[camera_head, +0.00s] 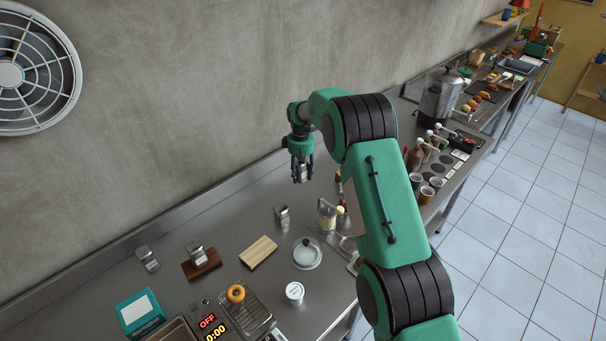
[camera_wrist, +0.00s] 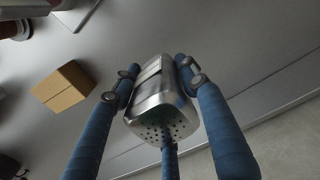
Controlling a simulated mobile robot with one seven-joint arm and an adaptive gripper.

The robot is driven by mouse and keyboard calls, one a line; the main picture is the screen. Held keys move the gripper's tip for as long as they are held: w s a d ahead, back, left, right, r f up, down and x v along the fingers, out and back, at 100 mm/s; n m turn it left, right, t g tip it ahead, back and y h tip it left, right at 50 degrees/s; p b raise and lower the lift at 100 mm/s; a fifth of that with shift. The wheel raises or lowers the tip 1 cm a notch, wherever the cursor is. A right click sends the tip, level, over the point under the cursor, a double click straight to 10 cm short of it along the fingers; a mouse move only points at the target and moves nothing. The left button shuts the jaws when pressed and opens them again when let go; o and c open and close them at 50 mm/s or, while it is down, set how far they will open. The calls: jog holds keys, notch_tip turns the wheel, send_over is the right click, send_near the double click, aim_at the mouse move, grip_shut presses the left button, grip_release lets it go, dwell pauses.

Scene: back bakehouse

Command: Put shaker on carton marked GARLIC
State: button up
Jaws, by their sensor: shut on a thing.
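My gripper (camera_head: 302,168) is shut on a metal shaker (camera_wrist: 161,118), held in the air above the back of the counter. In the wrist view the perforated end of the shaker faces the camera, between blue fingers. The shaker also shows below the fingers in the head view (camera_head: 302,176). A teal carton (camera_head: 138,312) with a white panel stands at the front left of the counter, far from my gripper. Its lettering is too small to read. A tan box-like block (camera_wrist: 63,87) shows in the wrist view with no visible mark. I cannot make out GARLIC anywhere.
Similar metal containers stand at the counter's left (camera_head: 148,258), on a dark board (camera_head: 203,267) and below my gripper (camera_head: 282,216).

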jog(key=w+d+r+p, duration=0.2)
jog(key=d+r+p, duration=0.1)
jog(key=d, duration=0.8)
jog(key=w+d+r+p, duration=0.2)
jog(key=w+d+p, duration=0.1)
jog(key=d, duration=0.8)
jog(key=shift+w+r, duration=0.15)
jog(key=shift+r, duration=0.25)
jog(key=shift+d+f, duration=0.1)
jog(key=shift+f+p, duration=0.4)
jog(key=shift+f, duration=2.6)
jog(key=shift+f, duration=0.1)
jog(key=shift+f, duration=1.8)
jog(key=shift+f, duration=0.15)
jog(key=o, duration=1.2)
jog(key=shift+o, duration=0.2)
